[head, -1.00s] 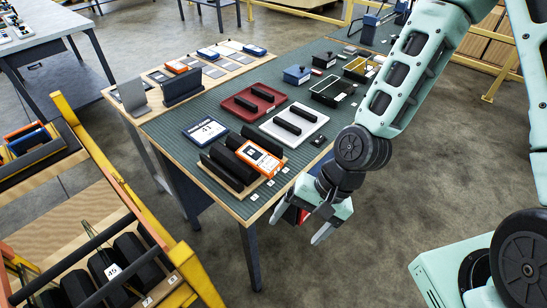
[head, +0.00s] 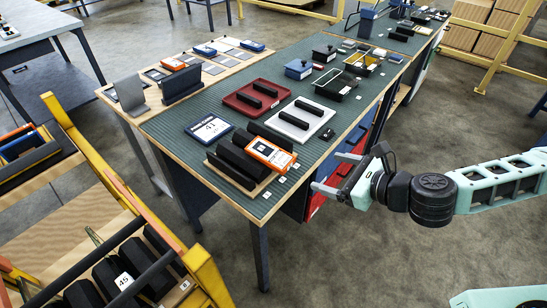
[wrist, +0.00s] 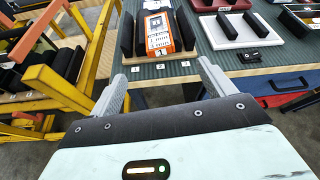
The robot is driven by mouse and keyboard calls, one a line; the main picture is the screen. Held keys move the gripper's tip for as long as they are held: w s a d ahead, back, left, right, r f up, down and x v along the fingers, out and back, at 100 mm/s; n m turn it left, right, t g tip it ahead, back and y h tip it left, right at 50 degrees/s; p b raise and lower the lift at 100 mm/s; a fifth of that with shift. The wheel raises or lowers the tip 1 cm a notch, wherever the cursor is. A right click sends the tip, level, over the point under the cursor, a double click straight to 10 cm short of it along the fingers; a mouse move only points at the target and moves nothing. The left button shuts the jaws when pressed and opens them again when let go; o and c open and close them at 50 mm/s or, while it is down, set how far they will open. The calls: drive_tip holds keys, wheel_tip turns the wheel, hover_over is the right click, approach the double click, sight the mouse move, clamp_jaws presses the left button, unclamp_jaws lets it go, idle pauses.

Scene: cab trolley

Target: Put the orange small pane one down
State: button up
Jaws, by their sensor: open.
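The orange small pane (head: 270,153) has an orange frame and a white face with dark markings. It leans tilted against the black blocks of a wooden rack (head: 263,188) at the near corner of the green ribbed table. It also shows in the wrist view (wrist: 158,32), top centre, between black bars. My gripper (head: 330,172) is open and empty, off the table's near right edge, to the right of the pane and apart from it. In the wrist view its two fingers (wrist: 162,74) point toward the table edge below the pane.
A blue-edged card marked 41 (head: 209,127), a red tray (head: 246,106) and a white tray (head: 292,129) with black bars lie near the rack. A yellow trolley (head: 204,272) with black blocks and a 45 label stands at lower left. Red and blue drawers are under the table.

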drive_tip(key=shift+w+a+f+b, duration=0.5)
drive_tip(key=shift+a+f+b, duration=0.2)
drive_tip(key=shift+b, duration=1.55)
approach(284, 161)
drive_tip(key=x, duration=0.5)
drive_tip(key=shift+p+x, duration=1)
drive_tip(key=shift+x, duration=2)
drive_tip(key=c, duration=1.3)
